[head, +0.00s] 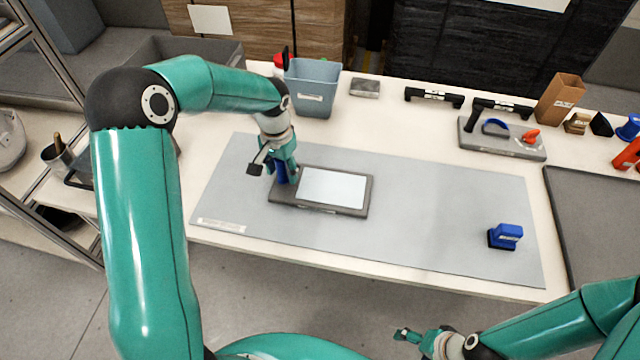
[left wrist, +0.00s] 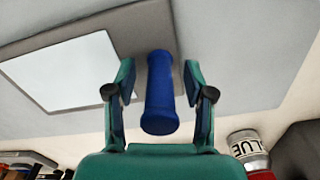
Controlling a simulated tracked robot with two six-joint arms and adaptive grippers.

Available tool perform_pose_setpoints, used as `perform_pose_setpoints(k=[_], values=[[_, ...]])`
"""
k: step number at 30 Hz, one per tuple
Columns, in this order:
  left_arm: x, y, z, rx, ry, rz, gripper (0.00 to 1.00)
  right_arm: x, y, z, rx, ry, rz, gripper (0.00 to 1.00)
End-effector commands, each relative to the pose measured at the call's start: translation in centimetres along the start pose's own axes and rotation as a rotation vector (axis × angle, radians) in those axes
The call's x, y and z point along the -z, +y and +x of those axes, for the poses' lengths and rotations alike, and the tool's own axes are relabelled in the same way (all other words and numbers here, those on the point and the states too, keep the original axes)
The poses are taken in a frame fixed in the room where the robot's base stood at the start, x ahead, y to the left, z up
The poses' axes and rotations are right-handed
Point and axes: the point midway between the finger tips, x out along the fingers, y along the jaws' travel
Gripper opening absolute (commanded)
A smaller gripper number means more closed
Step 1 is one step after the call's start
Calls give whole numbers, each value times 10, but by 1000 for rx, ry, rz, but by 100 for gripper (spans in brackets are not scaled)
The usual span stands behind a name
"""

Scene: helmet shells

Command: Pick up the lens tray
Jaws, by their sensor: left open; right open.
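The lens tray, a flat dark-grey tray (head: 355,209) with a pale panel (head: 332,188) on top, lies on the grey mat. A blue upright handle (head: 281,174) stands at its left end; it also shows in the left wrist view (left wrist: 160,95). My left gripper (head: 282,163) is open, with its fingers on either side of the handle. In the left wrist view, small gaps show between both fingers and the handle. My right gripper (head: 405,336) is open and empty in front of the table, away from the tray.
The grey mat (head: 430,210) is clear right of the tray up to a blue block (head: 506,236). A blue-grey bin (head: 313,88) stands behind. Another grey tray (head: 500,142) with a black handle holds small parts at back right. A glue bottle (left wrist: 247,146) shows in the left wrist view.

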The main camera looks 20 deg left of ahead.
Motion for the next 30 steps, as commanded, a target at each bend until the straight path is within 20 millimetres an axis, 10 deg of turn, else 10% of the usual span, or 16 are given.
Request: perform_pose_setpoints(k=[9,19,30], values=[[0,0,7,1,1,0,53,0,0,-1,0,0,0,78],[0,0,7,0,1,0,0,0,0,-1,0,0,0,78],[0,0,5,0,2,-1,0,0,0,-1,0,0,0,78]])
